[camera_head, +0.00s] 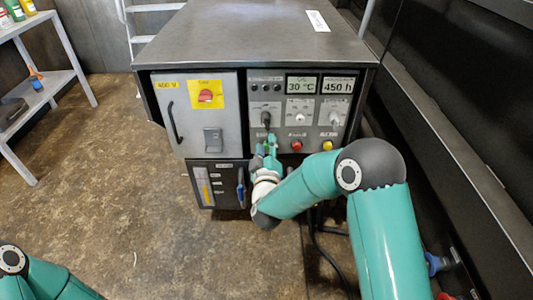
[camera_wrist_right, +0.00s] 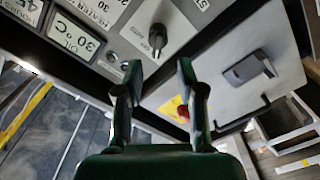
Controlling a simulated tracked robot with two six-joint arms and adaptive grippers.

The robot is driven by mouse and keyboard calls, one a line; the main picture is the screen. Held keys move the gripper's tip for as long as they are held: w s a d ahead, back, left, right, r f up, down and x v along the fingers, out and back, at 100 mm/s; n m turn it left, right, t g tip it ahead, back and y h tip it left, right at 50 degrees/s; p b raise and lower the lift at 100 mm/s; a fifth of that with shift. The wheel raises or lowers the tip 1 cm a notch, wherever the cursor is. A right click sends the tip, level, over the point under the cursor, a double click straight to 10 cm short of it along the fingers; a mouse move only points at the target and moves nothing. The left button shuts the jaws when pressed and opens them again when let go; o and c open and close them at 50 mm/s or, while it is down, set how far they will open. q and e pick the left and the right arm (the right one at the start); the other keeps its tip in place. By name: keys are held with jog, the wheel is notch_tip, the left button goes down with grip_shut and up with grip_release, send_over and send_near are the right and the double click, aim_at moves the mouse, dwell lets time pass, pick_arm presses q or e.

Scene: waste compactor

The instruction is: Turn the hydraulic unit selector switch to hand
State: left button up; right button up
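The grey control panel (camera_head: 300,112) is on the front of a metal cabinet. A black selector knob (camera_head: 265,116) sits on its left side, on a light plate; its label is too small to read. In the right wrist view the black knob (camera_wrist_right: 157,38) shows close up, ahead of and between my fingertips. My right gripper (camera_head: 269,147) is just below the knob in the head view. In the wrist view the right gripper (camera_wrist_right: 158,72) has its fingers apart, with nothing between them and no visible contact with the knob. My left gripper is out of view; only its arm shows.
Two white knobs (camera_head: 300,118) sit right of the black one, under displays reading 30 °C and 450 h. Red (camera_head: 297,145) and yellow (camera_head: 327,146) buttons are below. A door with a red switch (camera_head: 206,96) is at left. Dark machinery (camera_head: 455,120) borders the right.

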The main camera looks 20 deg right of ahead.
jog(key=shift+v, duration=1.5)
